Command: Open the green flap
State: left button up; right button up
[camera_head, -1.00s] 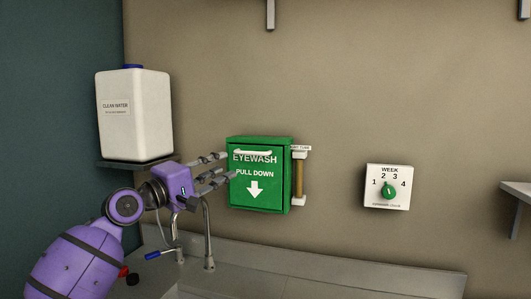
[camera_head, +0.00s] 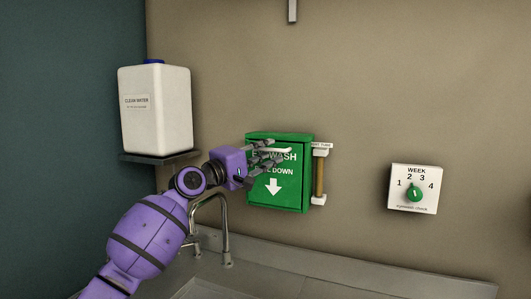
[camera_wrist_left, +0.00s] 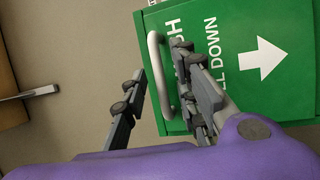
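The green flap (camera_head: 275,198) is the front of a wall box marked "EYEWASH PULL DOWN" with a white down arrow. It looks shut in the head view. In the left wrist view the flap (camera_wrist_left: 235,45) fills the upper right, and its pale bar handle (camera_wrist_left: 154,62) stands off the face. My left gripper (camera_head: 279,151) is at the upper part of the flap, covering some of the lettering. In the left wrist view its fingers (camera_wrist_left: 158,64) are apart, one on each side of the handle. Contact cannot be told. My right gripper is not in view.
A white clean water container (camera_head: 156,108) stands on a small shelf (camera_head: 158,158) at left. A tap (camera_head: 225,225) rises from the sink below the box. A tan tube (camera_head: 320,178) in white holders is right of the box. A week dial (camera_head: 414,190) is farther right.

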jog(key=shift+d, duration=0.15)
pick_arm(q)
grip_shut()
jog(key=s+a+f+m+t+h+b, duration=0.1)
jog(key=s+f+h+b, duration=0.1)
jog(key=b, duration=0.6)
jog(key=s+a+f+m+t+h+b, duration=0.1)
jog(key=s+a+f+m+h+b, duration=0.1)
jog(key=s+f+b, duration=0.2)
jog(key=s+b, duration=0.3)
jog(key=b, duration=0.2)
jog(key=shift+f+m+h, duration=0.2)
jog(key=shift+m+h, duration=0.1)
jog(key=shift+h, duration=0.1)
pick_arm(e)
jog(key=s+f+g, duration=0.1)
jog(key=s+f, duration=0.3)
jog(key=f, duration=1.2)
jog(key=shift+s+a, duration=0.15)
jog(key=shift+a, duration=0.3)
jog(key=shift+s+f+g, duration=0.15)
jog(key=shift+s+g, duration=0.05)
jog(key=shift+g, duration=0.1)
